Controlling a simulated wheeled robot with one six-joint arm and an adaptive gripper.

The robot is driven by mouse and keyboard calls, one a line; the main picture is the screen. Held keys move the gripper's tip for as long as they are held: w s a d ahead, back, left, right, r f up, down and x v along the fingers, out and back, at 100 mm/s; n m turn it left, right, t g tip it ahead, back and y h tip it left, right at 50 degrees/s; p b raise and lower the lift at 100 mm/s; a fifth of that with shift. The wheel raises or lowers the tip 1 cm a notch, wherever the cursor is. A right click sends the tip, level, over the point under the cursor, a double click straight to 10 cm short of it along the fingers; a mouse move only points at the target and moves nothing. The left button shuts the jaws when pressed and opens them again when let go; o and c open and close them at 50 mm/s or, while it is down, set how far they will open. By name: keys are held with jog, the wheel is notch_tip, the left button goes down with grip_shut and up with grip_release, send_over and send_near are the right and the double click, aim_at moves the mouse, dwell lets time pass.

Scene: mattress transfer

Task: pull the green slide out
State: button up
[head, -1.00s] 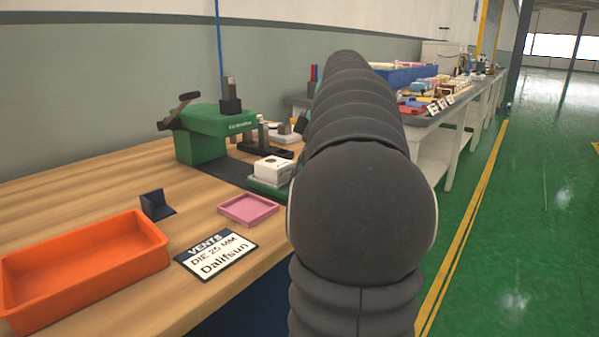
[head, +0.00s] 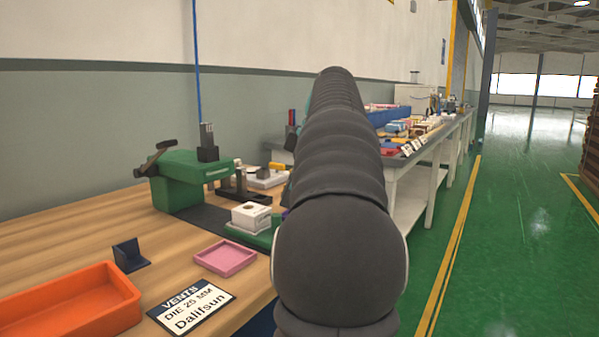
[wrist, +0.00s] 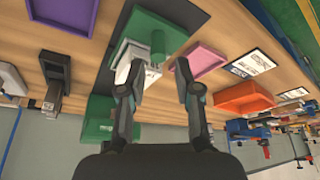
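The green slide (head: 252,238) juts from the front of the green press (head: 188,185) on the wooden bench, with a white block (head: 251,216) on it. In the wrist view, the slide (wrist: 150,22) lies beyond my fingertips with an upright green knob (wrist: 158,42) on it. My gripper (wrist: 157,72) is open, its two fingers apart. The knob shows in the gap between the fingertips, and no contact is visible. The left finger partly covers the white block (wrist: 127,62). In the head view my arm hides the gripper and the knob.
A pink tray (head: 225,258), a dark blue holder (head: 130,256), a label card (head: 190,306) and an orange bin (head: 70,305) stand on the bench left of my arm. A second bench (head: 405,165) with several parts stands behind. Green floor is clear at right.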

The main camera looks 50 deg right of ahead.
jog(key=shift+v, duration=2.85)
jog(key=shift+s, duration=0.1)
